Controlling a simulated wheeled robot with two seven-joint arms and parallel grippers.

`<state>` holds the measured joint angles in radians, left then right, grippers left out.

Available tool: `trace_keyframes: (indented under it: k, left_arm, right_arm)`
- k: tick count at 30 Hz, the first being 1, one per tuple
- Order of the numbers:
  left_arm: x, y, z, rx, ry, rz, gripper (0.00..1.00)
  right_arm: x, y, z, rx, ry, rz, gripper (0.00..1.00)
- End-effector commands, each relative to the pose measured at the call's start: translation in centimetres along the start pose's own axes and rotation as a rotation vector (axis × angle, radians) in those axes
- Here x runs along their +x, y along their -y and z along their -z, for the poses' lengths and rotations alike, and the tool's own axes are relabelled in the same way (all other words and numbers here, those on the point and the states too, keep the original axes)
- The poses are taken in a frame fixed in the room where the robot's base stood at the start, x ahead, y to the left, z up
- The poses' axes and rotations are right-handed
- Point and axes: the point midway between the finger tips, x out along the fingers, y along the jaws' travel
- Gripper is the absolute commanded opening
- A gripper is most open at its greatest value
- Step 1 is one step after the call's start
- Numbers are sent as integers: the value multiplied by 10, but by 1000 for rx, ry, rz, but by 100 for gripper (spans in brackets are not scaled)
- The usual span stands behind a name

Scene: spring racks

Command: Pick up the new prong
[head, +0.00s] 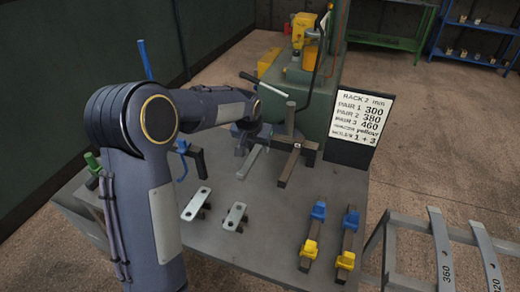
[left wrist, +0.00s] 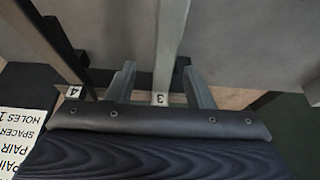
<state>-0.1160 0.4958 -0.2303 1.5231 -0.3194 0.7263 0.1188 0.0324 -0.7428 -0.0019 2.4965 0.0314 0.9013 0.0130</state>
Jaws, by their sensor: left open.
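A light grey bar, which looks like the new prong (head: 249,162), sticks out toward me at the far side of the grey bench (head: 270,232). In the left wrist view the light bar (left wrist: 172,45) runs between the two fingers of my left gripper (left wrist: 161,84), near a tag marked 3. The fingers are open with a gap on both sides of it. In the head view my left gripper (head: 246,138) is just above this bar, partly hidden by its own wrist. A dark bar (head: 289,165) stands to its right; a tag marked 4 (left wrist: 74,92) shows beside a dark bar. My right gripper is not in view.
Two small holed plates (head: 196,203) (head: 235,217) lie on the bench. Two dark bars (head: 311,236) (head: 347,245) carry blue and yellow blocks. A sign (head: 359,128) stands behind them. A green machine (head: 292,88) is at the back. A rack (head: 440,250) stands right.

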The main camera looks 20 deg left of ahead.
Motion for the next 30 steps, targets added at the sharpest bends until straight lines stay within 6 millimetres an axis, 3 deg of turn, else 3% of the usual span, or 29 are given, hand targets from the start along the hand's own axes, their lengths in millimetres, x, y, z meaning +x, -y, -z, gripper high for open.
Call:
trace_keyframes:
  k: [7,17,27,30]
  left_arm:
    - [36,4,-3,0,4,0,47]
    - [42,4,-2,-1,0,-1,46]
    - [42,4,-3,-1,0,-1,1]
    - [40,4,-1,-1,-4,-1,0]
  right_arm:
    - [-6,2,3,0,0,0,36]
    - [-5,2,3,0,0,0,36]
    - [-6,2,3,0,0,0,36]
    - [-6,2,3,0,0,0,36]
